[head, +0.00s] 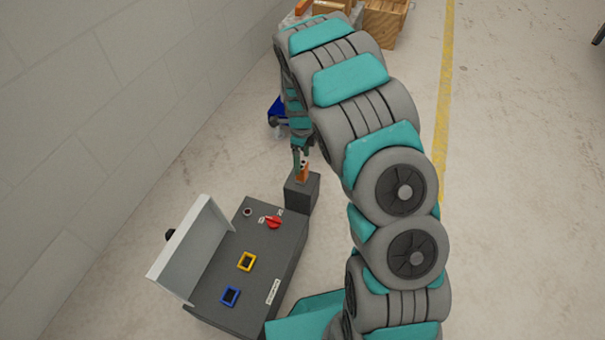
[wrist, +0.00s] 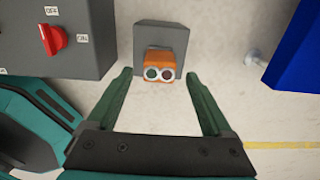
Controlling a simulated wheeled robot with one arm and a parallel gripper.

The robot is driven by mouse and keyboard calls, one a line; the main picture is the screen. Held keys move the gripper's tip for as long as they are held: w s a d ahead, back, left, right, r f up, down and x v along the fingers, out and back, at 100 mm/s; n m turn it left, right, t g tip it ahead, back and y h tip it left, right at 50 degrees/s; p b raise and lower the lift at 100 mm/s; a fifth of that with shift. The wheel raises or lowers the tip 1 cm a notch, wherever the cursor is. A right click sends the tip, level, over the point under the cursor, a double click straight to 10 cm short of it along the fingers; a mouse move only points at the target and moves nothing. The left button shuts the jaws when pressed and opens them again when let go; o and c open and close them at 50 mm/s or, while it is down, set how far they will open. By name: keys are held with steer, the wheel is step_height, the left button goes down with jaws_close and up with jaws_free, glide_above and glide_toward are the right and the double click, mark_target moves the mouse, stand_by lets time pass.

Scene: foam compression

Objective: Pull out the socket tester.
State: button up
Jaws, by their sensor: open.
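My gripper (wrist: 160,83) is open in the wrist view, with one green finger on each side of the tester's lower part. The fingers look apart from the tester. In the head view my gripper (head: 302,156) is just above the tester, small and partly hidden by my arm.
A grey control panel (head: 250,270) with a red switch (head: 270,221), yellow and blue frames and a raised white lid (head: 192,245) stands beside the box. A blue object (wrist: 297,50) is at right in the wrist view. Wooden crates (head: 383,20) stand farther back.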

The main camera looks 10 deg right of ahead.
mark_target(302, 165)
step_height(302, 165, down, 6)
steer(key=shift+r, duration=0.15)
steer(key=shift+c, duration=0.3)
stand_by(1.3)
jaws_close()
stand_by(0.6)
steer(key=shift+r, duration=0.1)
steer(key=shift+r+p, duration=0.95)
steer(key=shift+r, duration=1.95)
